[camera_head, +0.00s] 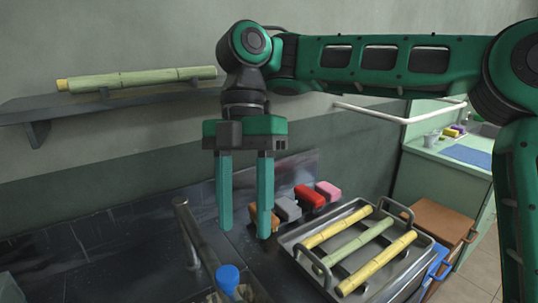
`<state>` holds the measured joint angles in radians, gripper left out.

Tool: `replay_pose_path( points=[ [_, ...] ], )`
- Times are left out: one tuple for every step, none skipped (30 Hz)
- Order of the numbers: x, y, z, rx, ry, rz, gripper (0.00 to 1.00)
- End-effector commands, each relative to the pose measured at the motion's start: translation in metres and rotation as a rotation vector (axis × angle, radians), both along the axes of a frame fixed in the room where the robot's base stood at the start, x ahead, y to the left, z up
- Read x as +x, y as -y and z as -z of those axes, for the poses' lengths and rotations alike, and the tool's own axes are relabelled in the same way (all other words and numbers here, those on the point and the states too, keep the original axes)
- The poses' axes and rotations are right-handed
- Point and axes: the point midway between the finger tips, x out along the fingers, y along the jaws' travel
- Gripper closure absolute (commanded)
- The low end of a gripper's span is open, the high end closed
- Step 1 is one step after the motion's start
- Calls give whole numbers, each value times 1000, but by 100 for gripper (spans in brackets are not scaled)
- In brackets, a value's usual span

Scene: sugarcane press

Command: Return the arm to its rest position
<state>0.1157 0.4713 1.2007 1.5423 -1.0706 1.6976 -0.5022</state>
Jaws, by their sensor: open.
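My gripper (245,232) hangs pointing down from my green arm, in the middle of the camera_head view. Its two teal fingers are apart with nothing between them. It is above the dark counter (110,255). The arm reaches in from the right edge and bends down at the wrist. The fingertips overlap the counter and the brown block in the picture; I cannot tell how high above them they are.
A metal tray (297,244) with three cane pieces (357,246) lies right of the gripper. Behind it are a red block (309,196), a pink block (327,191) and a grey block (287,209). A blue cap (228,277) is in front. A wall shelf (60,106) holds a cane stalk (140,78).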

Motion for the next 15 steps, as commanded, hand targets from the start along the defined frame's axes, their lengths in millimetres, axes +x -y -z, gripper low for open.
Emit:
replay_pose_path(
  points=[
    [0,10,12,-72,4,104,53],
    [2,15,20,-115,5,174,53],
    [4,24,30,-168,8,270,53],
    [5,30,37,-205,9,342,53],
    [8,37,43,-242,13,416,53],
    [11,47,52,-287,18,516,53],
    [14,55,58,-319,23,592,53],
    [17,64,64,-348,28,671,53],
    [21,76,72,-387,34,774,53],
    [24,86,77,-414,41,854,53],
    [27,97,83,-438,46,932,53],
    [31,111,89,-468,54,1040,53],
    [33,123,93,-489,60,1120,53],
    [35,135,97,-508,66,1199,53],
    [38,151,101,-531,75,1308,53]
  ],
)
